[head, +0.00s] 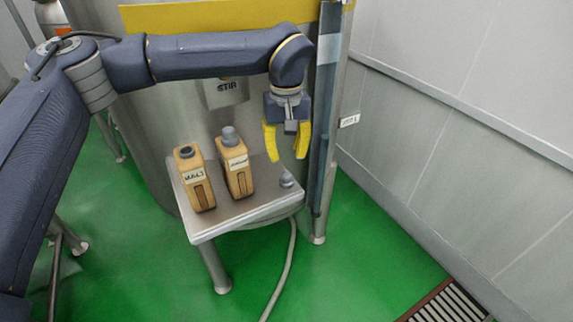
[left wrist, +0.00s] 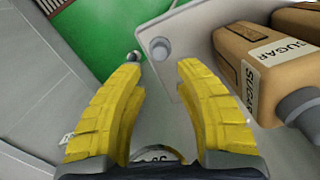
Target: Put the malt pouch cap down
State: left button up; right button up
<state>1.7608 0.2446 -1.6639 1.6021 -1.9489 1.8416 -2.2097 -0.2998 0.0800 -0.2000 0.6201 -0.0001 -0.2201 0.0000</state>
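The malt pouch cap (head: 286,181) is a small grey cap resting on the right corner of the small metal table. It also shows near the table corner in the left wrist view (left wrist: 160,48). My left gripper (head: 287,156) has yellow fingers spread apart with nothing between them, just above the cap and clear of it. The same open fingers show in the left wrist view (left wrist: 159,70). The malt pouch (head: 203,193), tan with a MALT label, stands upright on the left of the table, its dark spout showing no tall cap. My right gripper is not in view.
The sugar pouch (head: 238,181) with a grey cap stands beside the malt pouch; it also shows in the left wrist view (left wrist: 235,60). A large steel tank (head: 150,120) stands behind the table (head: 240,222). A dark vertical post (head: 323,130) is close to the right of my left gripper.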

aim_at(286, 174)
pick_arm(q)
jog(key=shift+r, duration=2)
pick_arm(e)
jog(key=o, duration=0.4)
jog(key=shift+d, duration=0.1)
